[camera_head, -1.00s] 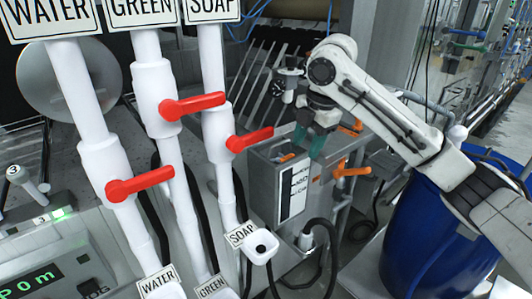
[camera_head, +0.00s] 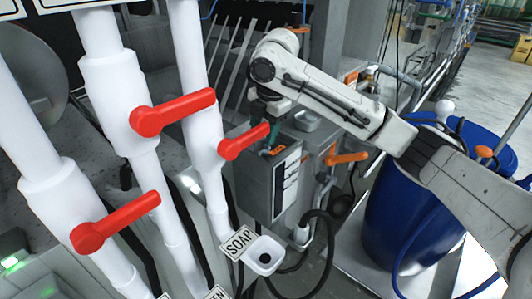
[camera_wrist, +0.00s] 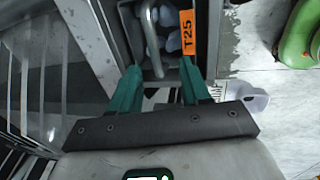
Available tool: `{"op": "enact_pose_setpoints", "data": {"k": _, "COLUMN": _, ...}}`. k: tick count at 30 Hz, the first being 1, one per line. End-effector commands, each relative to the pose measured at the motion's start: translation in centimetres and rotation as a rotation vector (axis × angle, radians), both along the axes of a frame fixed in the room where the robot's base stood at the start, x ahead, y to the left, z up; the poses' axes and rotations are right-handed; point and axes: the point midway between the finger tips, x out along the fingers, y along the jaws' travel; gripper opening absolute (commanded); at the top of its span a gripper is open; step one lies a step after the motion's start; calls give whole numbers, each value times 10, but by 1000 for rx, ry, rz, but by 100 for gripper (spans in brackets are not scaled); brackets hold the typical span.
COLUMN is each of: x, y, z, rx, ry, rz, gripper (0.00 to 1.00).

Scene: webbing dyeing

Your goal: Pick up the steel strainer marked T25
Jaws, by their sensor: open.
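The steel strainer marked T25 shows at the top of the wrist view, with a bent metal handle (camera_wrist: 150,40) and an orange T25 tag (camera_wrist: 187,32). Pale lumps lie beside the handle, inside narrow steel walls. My gripper (camera_wrist: 158,78) has its green fingers open and apart, just below the handle in the picture, with nothing between them. I cannot tell whether a fingertip touches the tag. In the head view my gripper (camera_head: 269,140) points down at the top of a grey steel box (camera_head: 258,185); a red lever partly hides it, and the strainer is not clearly visible.
Red levers (camera_head: 180,110) on white pipes (camera_head: 110,85) stand left of my gripper. An orange handle (camera_head: 347,158) sticks out right of the box. A blue barrel (camera_head: 415,215) stands at right. A white SOAP spout (camera_head: 264,257) is below the box.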

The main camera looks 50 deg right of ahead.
Motion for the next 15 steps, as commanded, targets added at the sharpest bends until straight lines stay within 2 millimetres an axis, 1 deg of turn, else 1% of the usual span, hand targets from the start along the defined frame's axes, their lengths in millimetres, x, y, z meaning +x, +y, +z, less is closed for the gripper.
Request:
{"op": "enact_pose_setpoints", "data": {"k": 5, "x": 4, "y": 2, "z": -16, "rx": 0, "ry": 2, "rz": -1, "gripper": 47}}
{"op": "enact_pose_setpoints", "data": {"k": 10, "x": 9, "y": 3, "z": -41, "rx": 1, "ry": 2, "rz": -2, "gripper": 47}}
{"op": "enact_pose_setpoints", "data": {"k": 12, "x": 11, "y": 4, "z": -47, "rx": 1, "ry": 2, "rz": -2, "gripper": 47}}
{"op": "enact_pose_setpoints", "data": {"k": 15, "x": 11, "y": 3, "z": -51, "rx": 0, "ry": 1, "rz": -2, "gripper": 47}}
